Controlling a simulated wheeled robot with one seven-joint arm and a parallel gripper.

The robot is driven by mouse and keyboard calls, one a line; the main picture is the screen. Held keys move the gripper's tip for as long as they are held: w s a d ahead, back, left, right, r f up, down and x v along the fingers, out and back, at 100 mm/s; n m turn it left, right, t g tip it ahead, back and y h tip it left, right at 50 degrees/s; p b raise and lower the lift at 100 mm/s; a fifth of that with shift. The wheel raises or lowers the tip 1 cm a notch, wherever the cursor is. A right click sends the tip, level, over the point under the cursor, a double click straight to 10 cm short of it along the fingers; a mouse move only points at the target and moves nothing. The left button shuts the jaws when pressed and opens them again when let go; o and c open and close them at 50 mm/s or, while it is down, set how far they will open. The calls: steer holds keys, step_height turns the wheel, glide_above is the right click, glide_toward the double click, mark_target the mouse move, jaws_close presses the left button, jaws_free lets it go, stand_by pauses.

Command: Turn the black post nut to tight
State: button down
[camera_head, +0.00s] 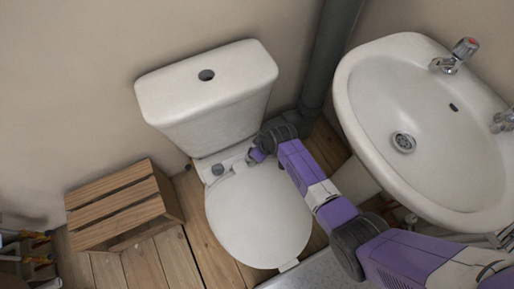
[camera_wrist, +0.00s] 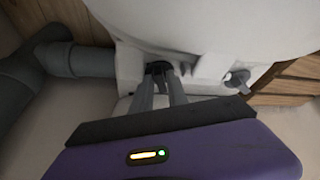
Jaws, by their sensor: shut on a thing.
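The black post nut (camera_wrist: 157,67) shows in the wrist view, under the pale ceramic overhang and between the tips of my gripper's fingers. My gripper (camera_wrist: 160,80) is shut on it, and the fingers hide part of the nut. In the head view my gripper (camera_head: 251,158) reaches the back right of the toilet seat, just below the cistern; the nut cannot be made out there. A second, grey fitting (camera_wrist: 238,79) on a post stands to the right in the wrist view.
The white toilet (camera_head: 258,215) has its lid down, with the cistern (camera_head: 207,92) behind. A grey pipe (camera_head: 325,65) and the sink (camera_head: 420,130) stand to the right. A wooden crate (camera_head: 115,198) sits on the floor at left.

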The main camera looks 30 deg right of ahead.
steer(key=m, duration=0.1)
steer(key=m+h, duration=0.1)
steer(key=m, duration=0.1)
steer(key=a+m+h, duration=0.1)
steer(key=m, duration=0.1)
steer(key=shift+s+f+p, duration=0.2)
steer(key=shift+f+p, duration=0.05)
steer(key=shift+p, duration=0.15)
steer(key=m+h, duration=0.1)
steer(key=m, duration=0.1)
steer(key=m+h+b, duration=0.1)
steer(key=m, duration=0.2)
steer(key=shift+a+f, duration=0.1)
steer(key=shift+a, duration=0.05)
steer(key=shift+m, duration=0.3)
steer(key=c, duration=1.5)
jaws_free()
steer(key=shift+f, duration=0.1)
steer(key=shift+o, duration=0.2)
steer(key=shift+r, duration=0.2)
steer(key=shift+r, duration=0.25)
steer(key=p+v, duration=0.2)
steer(key=v, duration=0.5)
